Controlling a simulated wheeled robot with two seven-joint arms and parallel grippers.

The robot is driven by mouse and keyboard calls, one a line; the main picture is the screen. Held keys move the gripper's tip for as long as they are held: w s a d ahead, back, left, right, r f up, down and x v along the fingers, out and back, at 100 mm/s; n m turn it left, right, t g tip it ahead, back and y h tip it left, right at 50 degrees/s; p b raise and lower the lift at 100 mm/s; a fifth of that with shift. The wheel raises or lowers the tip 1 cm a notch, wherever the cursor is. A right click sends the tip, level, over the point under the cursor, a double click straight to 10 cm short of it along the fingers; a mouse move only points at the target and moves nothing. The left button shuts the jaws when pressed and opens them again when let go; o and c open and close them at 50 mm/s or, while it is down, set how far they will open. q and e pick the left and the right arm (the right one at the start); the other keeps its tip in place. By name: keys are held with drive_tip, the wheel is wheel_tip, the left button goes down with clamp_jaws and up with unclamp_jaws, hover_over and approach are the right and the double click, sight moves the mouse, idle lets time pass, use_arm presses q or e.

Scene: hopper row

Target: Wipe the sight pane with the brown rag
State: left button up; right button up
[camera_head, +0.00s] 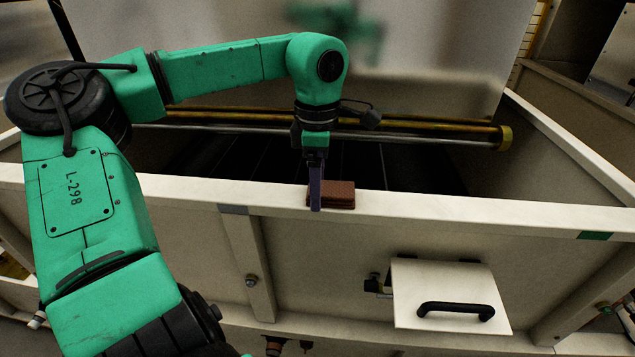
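The brown rag (342,197) is a small, folded, layered block at the front rim of the hopper. My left gripper (316,196) points down at the rag's left part. One dark finger crosses in front of the rag; the other finger is hidden, so I cannot tell whether the gripper is closed on it. I also cannot tell whether the rag rests on the rim. No pane is plainly recognisable as the sight pane. My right gripper is out of view.
The hopper's pale front rim (455,207) runs across the view, with a dark interior behind. A metal bar (430,137) spans the hopper below a large shiny panel (425,65). A flap with a black handle (450,280) sticks out from the front wall.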

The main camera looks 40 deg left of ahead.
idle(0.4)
use_arm(q)
drive_tip(key=shift+r+p, duration=0.5)
drive_tip(key=shift+r, duration=0.05)
drive_tip(key=c, duration=1.2)
wheel_tip(320, 180, up, 6)
drive_tip(key=p, duration=0.5)
drive_tip(key=shift+f, duration=0.1)
